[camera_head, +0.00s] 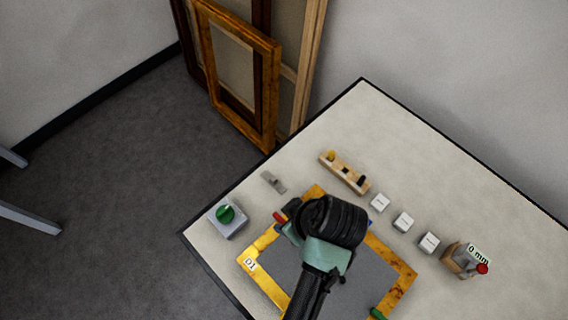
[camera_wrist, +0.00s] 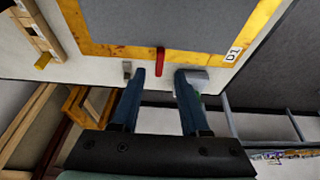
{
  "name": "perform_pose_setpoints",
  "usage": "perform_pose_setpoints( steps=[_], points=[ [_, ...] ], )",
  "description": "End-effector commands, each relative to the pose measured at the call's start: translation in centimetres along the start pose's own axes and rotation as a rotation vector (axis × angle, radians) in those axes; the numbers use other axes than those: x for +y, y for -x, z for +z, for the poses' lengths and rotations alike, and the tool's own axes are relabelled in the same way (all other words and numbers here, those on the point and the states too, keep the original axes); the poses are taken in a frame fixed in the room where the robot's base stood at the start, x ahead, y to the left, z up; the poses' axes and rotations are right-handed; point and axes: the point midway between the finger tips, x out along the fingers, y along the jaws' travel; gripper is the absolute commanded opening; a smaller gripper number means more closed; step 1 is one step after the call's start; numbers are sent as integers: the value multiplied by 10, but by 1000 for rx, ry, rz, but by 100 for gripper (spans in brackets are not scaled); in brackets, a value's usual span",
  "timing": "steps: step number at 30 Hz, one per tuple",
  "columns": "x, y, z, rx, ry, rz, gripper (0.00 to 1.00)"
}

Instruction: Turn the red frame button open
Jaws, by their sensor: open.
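The red frame button (camera_wrist: 160,61) is a short red bar on the gold frame (camera_wrist: 110,50). In the wrist view it reaches from the gold border outward past its edge. My gripper (camera_wrist: 161,72) is open, with one finger on each side of the red bar; I cannot tell whether either touches it. In the head view the red button (camera_head: 279,217) shows at the left of my gripper's dark body (camera_head: 330,222), which covers part of the frame (camera_head: 262,243) and its grey panel. The fingertips are hidden there. The frame lies flat, with a D1 label.
A grey box with a green dome (camera_head: 226,214) stands left of the frame. A small metal piece (camera_head: 273,182), a wooden block (camera_head: 345,173), several white cubes (camera_head: 403,222) and a 0 mm block (camera_head: 462,261) lie beyond it. Empty frames (camera_head: 240,75) lean on the wall.

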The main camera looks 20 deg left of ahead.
Motion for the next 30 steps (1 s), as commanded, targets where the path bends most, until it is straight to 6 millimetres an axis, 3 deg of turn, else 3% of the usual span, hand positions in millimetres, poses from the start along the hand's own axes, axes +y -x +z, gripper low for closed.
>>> perform_pose_setpoints(
  steps=[6,18,25,30],
  points=[
    [0,-28,0,0,0,-1,45],
    [0,-35,0,1,0,1,45],
    [0,-35,0,0,0,1,4],
    [0,-35,0,0,0,1,0]
  ],
)
